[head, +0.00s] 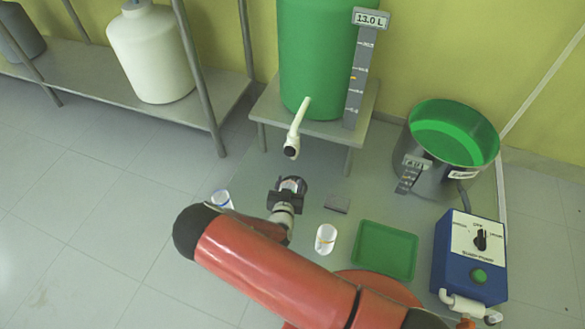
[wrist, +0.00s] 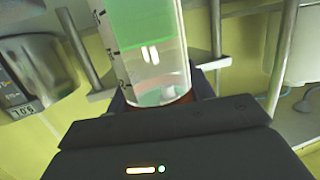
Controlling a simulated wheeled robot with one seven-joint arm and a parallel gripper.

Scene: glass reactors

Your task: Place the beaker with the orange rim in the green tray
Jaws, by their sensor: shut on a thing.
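My gripper (head: 287,194) is shut on a clear beaker (head: 292,184), held below and in front of the green tank's spout. In the wrist view the held beaker (wrist: 150,50) fills the space above the dark gripper body, with black graduation marks and a reddish tint at its lower edge; its rim colour is unclear. A beaker with a yellow-orange rim (head: 326,238) stands on the floor mat, right of my arm. A beaker with a blue rim (head: 221,199) stands left of my gripper. The green tray (head: 385,250) lies empty at the right.
A green tank (head: 318,55) with a spout (head: 296,130) and a 13.0 L gauge stands on a table. A dark flat block (head: 337,204) lies near the tray.

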